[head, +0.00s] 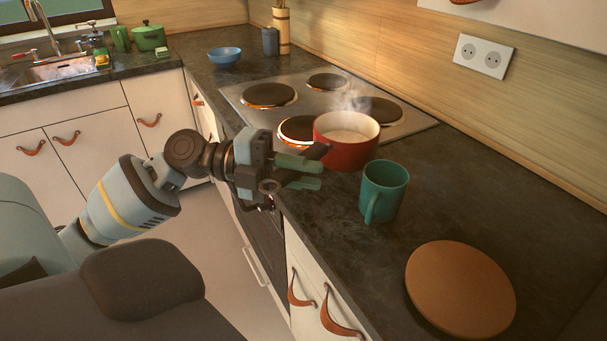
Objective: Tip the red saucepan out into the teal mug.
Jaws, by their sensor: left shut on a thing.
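The red saucepan (347,155) is at the front right of the hob, upright, with pale contents and steam rising from it. I cannot tell whether its base touches the hob or counter. Its dark handle points left toward my left gripper (300,173). The left gripper's green fingers are shut on that handle. The teal mug (385,190) stands upright on the counter just to the right of and nearer than the saucepan, its handle facing the front. The inside of the mug is mostly hidden. My right gripper is not in view.
The hob (258,118) has several dark burners, some edged in glowing orange. A round brown board (460,288) lies on the counter at the front right. A blue bowl (224,56) stands behind the hob. The dark counter between mug and board is clear.

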